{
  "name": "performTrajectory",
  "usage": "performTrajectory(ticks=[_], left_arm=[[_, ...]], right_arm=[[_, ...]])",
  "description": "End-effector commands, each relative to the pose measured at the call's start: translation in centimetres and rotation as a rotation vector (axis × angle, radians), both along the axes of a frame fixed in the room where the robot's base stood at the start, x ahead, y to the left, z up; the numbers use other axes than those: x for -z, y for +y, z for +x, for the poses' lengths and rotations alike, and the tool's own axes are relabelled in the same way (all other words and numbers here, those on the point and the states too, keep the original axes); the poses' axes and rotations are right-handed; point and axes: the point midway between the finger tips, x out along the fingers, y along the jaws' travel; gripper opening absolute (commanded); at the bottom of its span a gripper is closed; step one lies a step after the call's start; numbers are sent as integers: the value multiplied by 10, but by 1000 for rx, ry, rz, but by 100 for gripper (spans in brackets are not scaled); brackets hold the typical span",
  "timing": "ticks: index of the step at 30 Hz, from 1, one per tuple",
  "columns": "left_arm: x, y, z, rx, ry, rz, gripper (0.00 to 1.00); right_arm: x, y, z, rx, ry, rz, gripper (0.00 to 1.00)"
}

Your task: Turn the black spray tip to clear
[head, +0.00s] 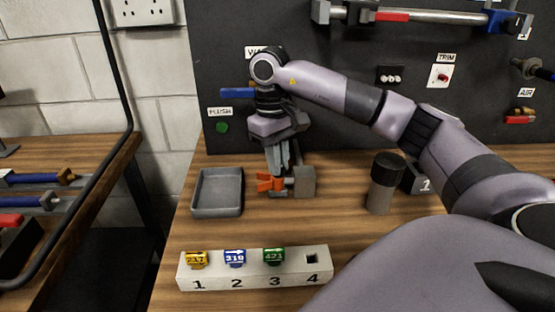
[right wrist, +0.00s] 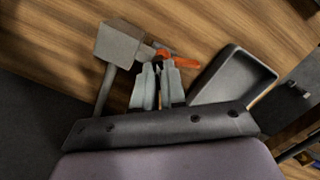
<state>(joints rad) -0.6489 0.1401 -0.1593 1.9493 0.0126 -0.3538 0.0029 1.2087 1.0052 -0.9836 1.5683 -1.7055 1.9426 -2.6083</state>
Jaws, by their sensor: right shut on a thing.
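My right gripper (head: 278,168) points down over the table, at a grey block holder (head: 305,181) with an orange tip guard (head: 268,183) on its left side. In the right wrist view, its two pale fingers (right wrist: 158,78) are closed around a small dark piece beside the orange guard (right wrist: 180,59) and the grey block (right wrist: 118,42). That dark piece appears to be the black spray tip; the fingers hide most of it, and which way it is turned cannot be read. My left gripper is not in view.
A grey tray (head: 217,209) lies left of the holder. A dark-topped cylinder (head: 383,190) stands to the right. A white numbered rack (head: 255,282) with gold, blue and green tips is in front; slot 4 looks empty. A black tool panel (head: 350,130) closes off the back.

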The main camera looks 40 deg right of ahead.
Motion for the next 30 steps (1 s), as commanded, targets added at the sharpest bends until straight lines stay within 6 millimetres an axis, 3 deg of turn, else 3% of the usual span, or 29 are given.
performTrajectory(ticks=[5, 14, 22, 29, 30], left_arm=[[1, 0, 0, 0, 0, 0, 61], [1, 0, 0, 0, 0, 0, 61], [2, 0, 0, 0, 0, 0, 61], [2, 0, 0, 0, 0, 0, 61], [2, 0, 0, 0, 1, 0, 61]], right_arm=[[4, -2, -3, -145, 17, -6, 0], [4, -2, -3, -166, 17, -8, 0], [4, -3, -3, -340, 16, -9, 0], [4, -3, -3, -363, 17, -8, 0], [4, -3, -3, -363, 18, -8, 17]])
